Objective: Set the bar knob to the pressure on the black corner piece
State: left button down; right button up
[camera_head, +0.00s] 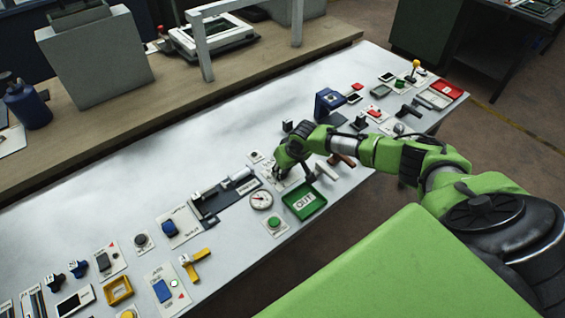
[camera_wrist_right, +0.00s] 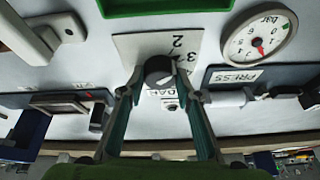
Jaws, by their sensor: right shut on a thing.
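The bar knob (camera_wrist_right: 159,71) is a round black dial with a pale pointer mark. It sits on a white plate (camera_wrist_right: 128,46) with printed numbers, which appear upside down in the wrist view. My right gripper (camera_wrist_right: 162,88) has one finger on each side of the knob and is shut on it. In the head view my right gripper (camera_head: 284,168) reaches down to the panel and mostly hides the knob. I cannot single out the black corner piece or read a pressure on one. My left gripper is not in view.
A round bar gauge (camera_wrist_right: 260,40) with a red needle is beside the knob; it also shows in the head view (camera_head: 261,199). A green OUT tray (camera_head: 304,201) is close to the gripper. Many switches and buttons line the table; its back strip (camera_head: 150,150) is clear.

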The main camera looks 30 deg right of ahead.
jog(key=shift+a+r+m+h+p, duration=0.15)
jog(key=shift+m+h+p, duration=0.25)
jog(key=shift+m+p, duration=0.65)
jog(key=shift+m+h+p, duration=0.3)
jog(key=shift+m+p, duration=0.2)
jog(key=shift+m, duration=0.35)
jog(key=o, duration=1.1)
jog(key=v, duration=1.1)
jog(key=shift+r, duration=0.35)
